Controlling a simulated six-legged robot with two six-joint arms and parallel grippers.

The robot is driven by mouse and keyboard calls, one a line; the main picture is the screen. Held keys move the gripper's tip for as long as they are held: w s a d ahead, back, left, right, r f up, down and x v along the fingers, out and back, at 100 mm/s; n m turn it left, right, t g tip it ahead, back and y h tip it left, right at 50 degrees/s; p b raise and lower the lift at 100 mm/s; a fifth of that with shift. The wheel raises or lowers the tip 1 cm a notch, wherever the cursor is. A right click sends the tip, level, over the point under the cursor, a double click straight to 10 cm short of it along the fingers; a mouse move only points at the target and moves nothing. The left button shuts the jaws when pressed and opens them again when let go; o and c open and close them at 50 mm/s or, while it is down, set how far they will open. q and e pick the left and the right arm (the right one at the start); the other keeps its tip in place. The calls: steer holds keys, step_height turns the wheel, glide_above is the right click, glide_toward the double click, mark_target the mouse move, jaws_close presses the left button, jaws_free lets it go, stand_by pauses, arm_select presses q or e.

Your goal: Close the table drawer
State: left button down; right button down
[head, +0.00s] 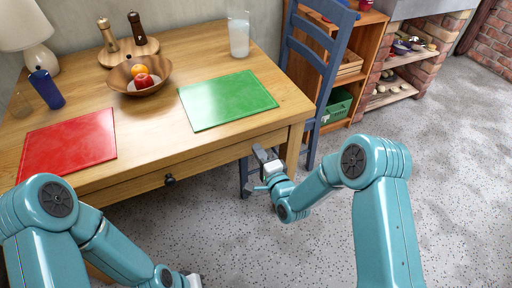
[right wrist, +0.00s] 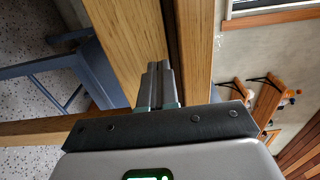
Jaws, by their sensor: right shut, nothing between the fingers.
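The wooden table's drawer front (head: 205,164) runs along the table's near side, with a dark round knob (head: 169,180). It looks close to flush with the table's frame; I cannot tell how far it stands out. My right gripper (head: 262,155) is shut and empty, near the right end of the drawer front, beside the table's right front leg. In the right wrist view its shut fingers (right wrist: 158,76) point at the wood, close to a dark gap between two wooden strips; contact is unclear. My left arm is low at the left, and its fingers do not show.
On the tabletop (head: 150,120) are a red mat (head: 68,145), a green mat (head: 228,100), a fruit bowl (head: 139,78), a glass (head: 239,34), a blue cup (head: 46,89) and a lamp (head: 25,30). A blue chair (head: 318,60) stands at the table's right. The speckled floor is clear at right.

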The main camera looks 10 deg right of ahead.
mark_target(251, 140)
steer(key=shift+x, duration=1.05)
steer(key=b+x, duration=0.2)
steer(key=shift+w+a+f+b, duration=0.1)
steer(key=shift+w+f+b, duration=0.1)
steer(key=shift+b, duration=0.1)
steer(key=shift+w+a+r, duration=0.1)
steer(key=shift+w, duration=0.3)
steer(key=shift+s+r, duration=0.1)
steer(key=shift+r, duration=0.35)
